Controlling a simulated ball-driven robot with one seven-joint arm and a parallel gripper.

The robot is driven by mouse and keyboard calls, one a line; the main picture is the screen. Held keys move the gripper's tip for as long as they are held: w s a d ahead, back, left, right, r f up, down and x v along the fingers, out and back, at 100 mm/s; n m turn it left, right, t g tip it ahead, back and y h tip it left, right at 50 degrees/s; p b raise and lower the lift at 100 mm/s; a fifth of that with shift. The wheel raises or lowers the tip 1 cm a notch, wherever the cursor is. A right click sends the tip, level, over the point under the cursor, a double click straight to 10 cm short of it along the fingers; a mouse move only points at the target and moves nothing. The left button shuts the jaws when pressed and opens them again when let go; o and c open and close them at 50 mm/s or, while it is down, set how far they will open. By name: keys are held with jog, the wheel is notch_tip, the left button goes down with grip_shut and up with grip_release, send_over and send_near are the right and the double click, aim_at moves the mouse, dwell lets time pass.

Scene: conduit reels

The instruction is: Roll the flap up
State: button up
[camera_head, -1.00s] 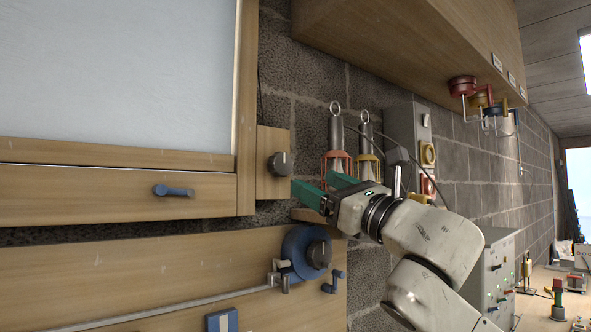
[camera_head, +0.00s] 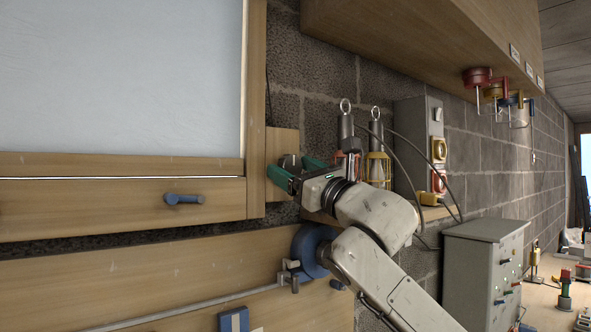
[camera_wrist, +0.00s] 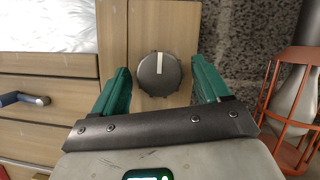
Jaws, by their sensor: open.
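A dark grey knob (camera_wrist: 158,74) with a white pointer line sits on a narrow wooden plate (camera_wrist: 149,26) beside the framed panel. In the wrist view its pointer line stands nearly upright. My gripper (camera_wrist: 158,84) is open, its green fingers on either side of the knob; I cannot tell whether they touch it. In the head view my gripper (camera_head: 292,172) is at the wooden plate and hides most of the knob. The pale flap (camera_head: 120,75) fills the wooden frame at the left, above a wooden rail with a blue handle (camera_head: 184,198).
A blue reel (camera_head: 308,250) is mounted below my gripper on a lower board. Caged lamps (camera_head: 377,165) hang close to the right of my gripper, with a grey switch box (camera_head: 418,140) and loose cables beyond. A wooden cabinet (camera_head: 420,30) overhangs above.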

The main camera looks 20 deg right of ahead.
jog(key=c, duration=1)
jog(key=shift+c, duration=0.2)
jog(key=shift+f+m, duration=0.1)
jog(key=shift+m, duration=0.2)
